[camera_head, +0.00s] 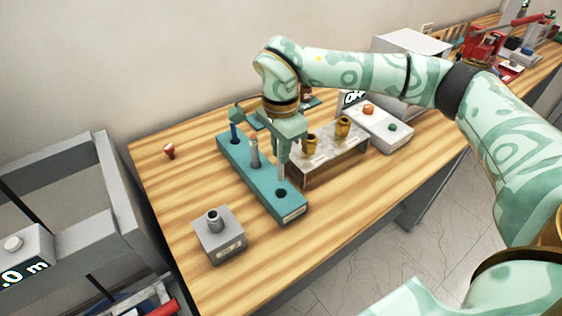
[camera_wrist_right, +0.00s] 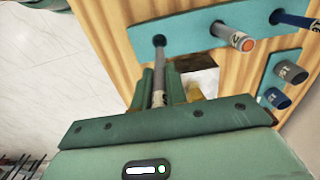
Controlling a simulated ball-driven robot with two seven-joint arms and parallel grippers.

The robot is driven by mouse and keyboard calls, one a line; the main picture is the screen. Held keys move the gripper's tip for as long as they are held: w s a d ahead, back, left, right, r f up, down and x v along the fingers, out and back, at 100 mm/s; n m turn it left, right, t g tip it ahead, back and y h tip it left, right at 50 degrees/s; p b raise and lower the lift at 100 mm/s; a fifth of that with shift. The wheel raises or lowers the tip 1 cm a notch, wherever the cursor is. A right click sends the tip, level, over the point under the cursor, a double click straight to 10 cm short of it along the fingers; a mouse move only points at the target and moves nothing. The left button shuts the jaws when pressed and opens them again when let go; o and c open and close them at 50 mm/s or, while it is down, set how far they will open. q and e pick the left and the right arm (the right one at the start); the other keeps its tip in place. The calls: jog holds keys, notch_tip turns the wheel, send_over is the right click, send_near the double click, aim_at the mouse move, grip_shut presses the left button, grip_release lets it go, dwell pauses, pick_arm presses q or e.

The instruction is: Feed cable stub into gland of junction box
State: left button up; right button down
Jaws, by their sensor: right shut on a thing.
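The grey junction box (camera_head: 220,242) stands at the front left of the table, with its gland (camera_head: 213,220) upright on top. My right gripper (camera_head: 284,158) points down over the front end of the teal rack (camera_head: 262,180), apart from the box. It is shut on a thin grey cable stub (camera_head: 281,172), which also shows between the fingers in the right wrist view (camera_wrist_right: 158,92). The stub's lower end is at the rack's front hole; I cannot tell whether it is inside or just above. My left gripper is not in view.
A thicker grey stub (camera_head: 254,153) and a blue stub (camera_head: 234,131) stand in the rack. A block with brass pieces (camera_head: 335,155) and a button box (camera_head: 380,128) are to the right. The table between rack and junction box is clear.

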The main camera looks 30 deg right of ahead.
notch_tip(320, 180, up, 8)
jog(key=p, duration=0.6)
jog(key=shift+f, duration=0.35)
